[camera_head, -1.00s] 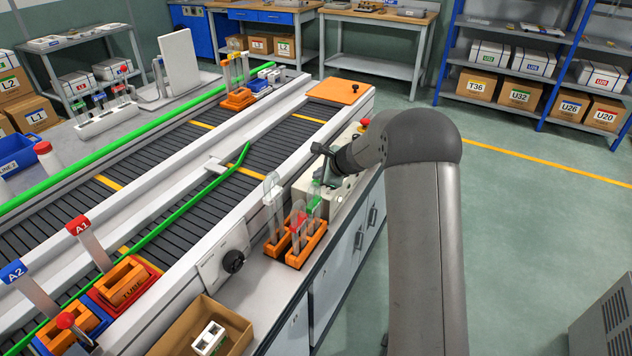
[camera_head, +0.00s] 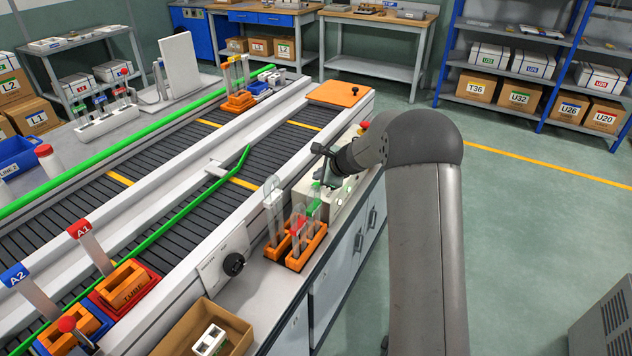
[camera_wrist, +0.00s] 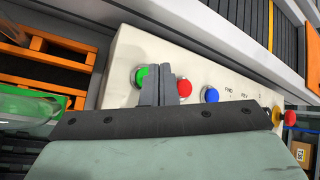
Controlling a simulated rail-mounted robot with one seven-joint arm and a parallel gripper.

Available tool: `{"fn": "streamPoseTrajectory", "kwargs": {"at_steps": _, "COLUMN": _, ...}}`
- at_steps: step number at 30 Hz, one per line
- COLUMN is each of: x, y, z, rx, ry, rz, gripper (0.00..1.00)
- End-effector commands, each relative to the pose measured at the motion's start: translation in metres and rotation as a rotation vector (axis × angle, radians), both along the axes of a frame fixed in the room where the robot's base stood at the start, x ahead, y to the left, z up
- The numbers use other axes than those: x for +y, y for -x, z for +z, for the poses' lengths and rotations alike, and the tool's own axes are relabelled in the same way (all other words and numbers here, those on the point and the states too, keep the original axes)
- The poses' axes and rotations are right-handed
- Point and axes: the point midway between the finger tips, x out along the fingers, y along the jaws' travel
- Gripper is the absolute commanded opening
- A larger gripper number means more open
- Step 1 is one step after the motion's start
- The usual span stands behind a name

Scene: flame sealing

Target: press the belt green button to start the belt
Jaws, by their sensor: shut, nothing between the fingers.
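The belt's control box (camera_wrist: 120,60) fills the middle of the wrist view. Its green button (camera_wrist: 139,76) sits at the left end, beside a red button (camera_wrist: 185,87) and a blue button (camera_wrist: 210,95). My gripper (camera_wrist: 160,70) is shut and empty. Its fingertips overlap the right side of the green button in the wrist view; I cannot tell whether they touch it. In the head view the control box (camera_head: 344,207) stands on the bench edge, partly hidden by my arm and the tubes. The belt (camera_head: 210,200) runs behind it.
Orange racks (camera_head: 306,250) with clear tubes stand close to the control box; an orange rack (camera_wrist: 45,60) shows at the wrist view's left. A red emergency knob (camera_wrist: 289,118) is at the box's far end. Open floor (camera_head: 530,230) lies to the right.

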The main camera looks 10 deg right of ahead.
Motion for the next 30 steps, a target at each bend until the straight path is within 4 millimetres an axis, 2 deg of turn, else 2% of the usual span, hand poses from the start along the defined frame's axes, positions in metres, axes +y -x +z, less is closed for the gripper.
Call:
{"fn": "streamPoseTrajectory", "kwargs": {"at_steps": 13, "x": 0.0, "y": 0.0, "z": 0.007, "rx": -0.001, "ry": 0.0, "rz": -0.001, "gripper": 0.0}}
{"fn": "streamPoseTrajectory", "kwargs": {"at_steps": 30, "x": 0.0, "y": 0.0, "z": 0.062, "rx": -0.001, "ry": -0.001, "rz": 0.0, "gripper": 0.0}}
